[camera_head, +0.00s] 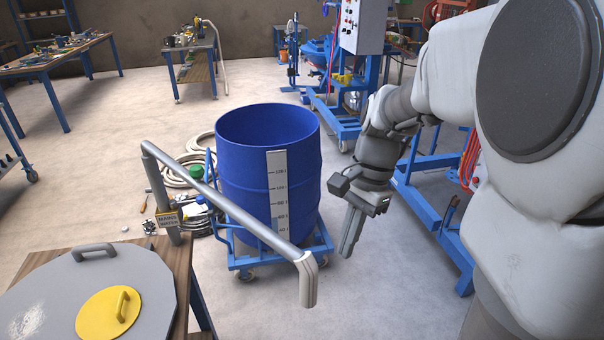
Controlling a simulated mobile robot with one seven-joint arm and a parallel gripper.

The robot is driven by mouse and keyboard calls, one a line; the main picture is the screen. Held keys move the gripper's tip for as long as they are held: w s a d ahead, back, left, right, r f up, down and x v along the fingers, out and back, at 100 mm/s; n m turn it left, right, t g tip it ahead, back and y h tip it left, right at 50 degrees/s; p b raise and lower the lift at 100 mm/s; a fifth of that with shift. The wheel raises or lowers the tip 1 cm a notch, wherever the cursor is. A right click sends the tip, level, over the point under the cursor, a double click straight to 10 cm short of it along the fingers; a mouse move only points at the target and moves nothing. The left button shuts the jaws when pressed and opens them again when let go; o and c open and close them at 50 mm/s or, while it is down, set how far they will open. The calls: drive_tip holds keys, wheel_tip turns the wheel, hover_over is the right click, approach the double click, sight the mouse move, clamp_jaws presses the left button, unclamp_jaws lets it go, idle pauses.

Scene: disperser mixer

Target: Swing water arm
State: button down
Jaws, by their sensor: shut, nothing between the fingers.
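The water arm (222,201) is a long grey pipe. My gripper (347,252) points down to the right of the drum and of the spout. Its fingers are shut and empty, and it appears apart from the pipe.
A wooden table (178,262) at lower left holds a grey round lid (60,290) with a yellow hatch (108,312). The drum stands on a blue wheeled dolly (248,264). Coiled hoses (190,165) lie behind. A blue machine frame (425,212) stands right. Bare floor shows below the gripper.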

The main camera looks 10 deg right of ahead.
drive_tip(key=s+a+f, duration=0.2)
drive_tip(key=a+f, duration=0.2)
drive_tip(key=shift+a+f, duration=0.2)
drive_tip(key=shift+a, duration=0.1)
drive_tip(key=shift+s+a, duration=0.1)
drive_tip(key=shift+s, duration=0.05)
